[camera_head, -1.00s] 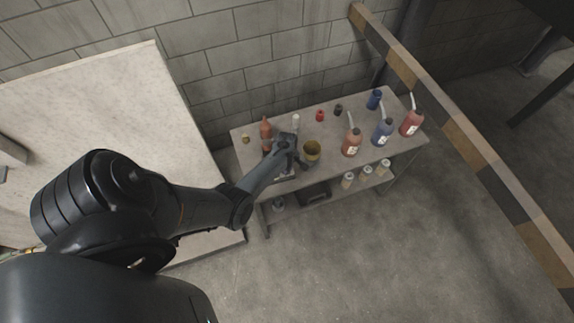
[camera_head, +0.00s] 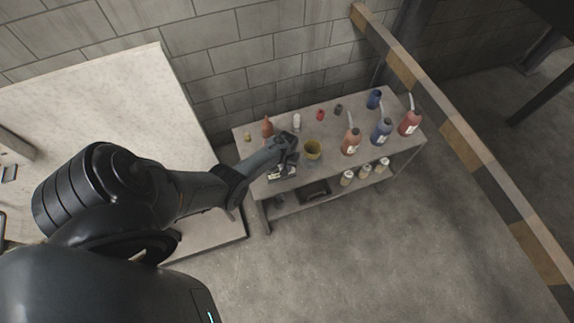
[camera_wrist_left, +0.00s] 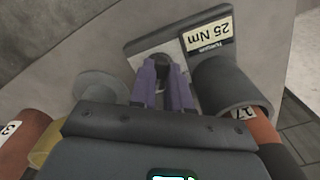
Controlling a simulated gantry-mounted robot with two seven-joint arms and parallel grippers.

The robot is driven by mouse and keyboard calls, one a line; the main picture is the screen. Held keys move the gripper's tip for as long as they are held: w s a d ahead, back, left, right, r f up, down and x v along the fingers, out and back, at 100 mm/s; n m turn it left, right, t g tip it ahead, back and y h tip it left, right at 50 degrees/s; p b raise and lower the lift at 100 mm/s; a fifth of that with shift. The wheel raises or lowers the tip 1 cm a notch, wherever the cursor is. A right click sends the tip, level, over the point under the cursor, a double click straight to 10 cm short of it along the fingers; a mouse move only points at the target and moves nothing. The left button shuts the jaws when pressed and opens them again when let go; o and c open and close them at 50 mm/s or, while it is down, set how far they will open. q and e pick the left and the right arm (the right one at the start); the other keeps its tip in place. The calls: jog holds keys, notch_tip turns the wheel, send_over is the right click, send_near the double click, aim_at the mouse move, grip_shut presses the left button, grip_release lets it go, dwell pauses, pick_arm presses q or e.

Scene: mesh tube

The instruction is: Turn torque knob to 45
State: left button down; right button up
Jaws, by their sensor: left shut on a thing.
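The torque knob (camera_wrist_left: 163,62) is a small dark round part on a pale plate (camera_wrist_left: 142,50) in the left wrist view. Beside it is a dark panel with a pale label reading "25 Nm" (camera_wrist_left: 208,42), seen upside down. My left gripper (camera_wrist_left: 165,80) has its two purple fingers closed around the knob, which hides part of it. In the head view my left gripper (camera_head: 284,160) is over the front left of the shelf table, by the pale and dark device (camera_head: 283,173). The knob's pointer and any scale cannot be made out. My right gripper is not in view.
A dark cylinder (camera_wrist_left: 228,84) stands close right of the fingers in the wrist view. The floor in front is clear.

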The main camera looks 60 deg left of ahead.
pick_arm(q)
jog(key=shift+m, duration=1.9)
jog(key=c, duration=1.1)
grip_release()
jog(key=shift+r+p, duration=2.4)
jog(key=shift+r, duration=3)
